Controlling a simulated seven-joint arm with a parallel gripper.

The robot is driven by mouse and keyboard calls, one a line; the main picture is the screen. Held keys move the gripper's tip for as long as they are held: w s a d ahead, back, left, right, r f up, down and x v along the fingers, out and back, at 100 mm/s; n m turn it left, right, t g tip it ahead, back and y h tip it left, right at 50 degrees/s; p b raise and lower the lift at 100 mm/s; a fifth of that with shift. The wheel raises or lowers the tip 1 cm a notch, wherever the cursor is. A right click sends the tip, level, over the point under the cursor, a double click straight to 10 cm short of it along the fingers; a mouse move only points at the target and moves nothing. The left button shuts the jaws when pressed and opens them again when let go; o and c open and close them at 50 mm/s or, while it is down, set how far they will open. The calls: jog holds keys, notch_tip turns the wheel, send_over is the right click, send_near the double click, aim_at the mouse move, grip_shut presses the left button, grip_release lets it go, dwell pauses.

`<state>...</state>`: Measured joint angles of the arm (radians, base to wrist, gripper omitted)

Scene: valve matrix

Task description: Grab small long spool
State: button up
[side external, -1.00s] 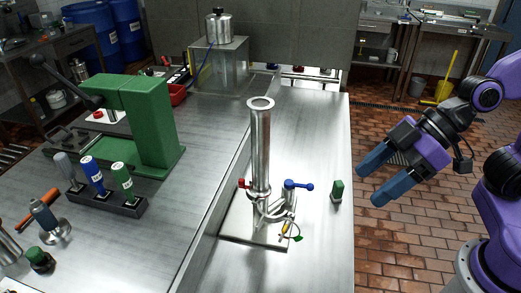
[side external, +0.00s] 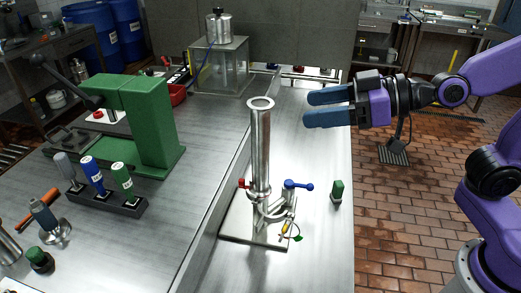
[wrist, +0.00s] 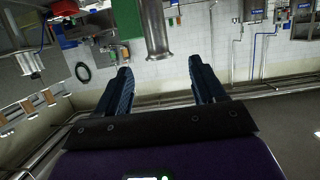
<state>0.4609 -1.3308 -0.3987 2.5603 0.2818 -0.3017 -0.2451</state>
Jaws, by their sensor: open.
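A tall polished steel tube (side external: 260,150) stands upright on the valve assembly on a steel base plate (side external: 236,230), with red and blue handles at its foot. It is the only long spool-like piece I see clearly; I cannot tell if it is the small long spool. A steel tube, seemingly the same one, also shows in the wrist view (wrist: 155,35), beyond my fingers. My gripper (side external: 309,108) is open and empty, its blue fingers pointing left, right of the tube and apart from it. In the wrist view my gripper (wrist: 163,85) has nothing between its fingers.
A small green-topped piece (side external: 337,190) stands near the bench's right edge. A green press (side external: 150,125) and a dark rack (side external: 105,203) of handled tools stand at left. A clear box (side external: 218,68) and steel pipework (side external: 310,75) are at the back. The bench right of the tube is mostly clear.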

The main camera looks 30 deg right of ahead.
aim_at(269, 115)
jog(key=x, duration=0.8)
jog(key=shift+d+x, duration=0.25)
jog(key=shift+x, duration=2.45)
jog(key=shift+w+f, duration=0.15)
grip_shut()
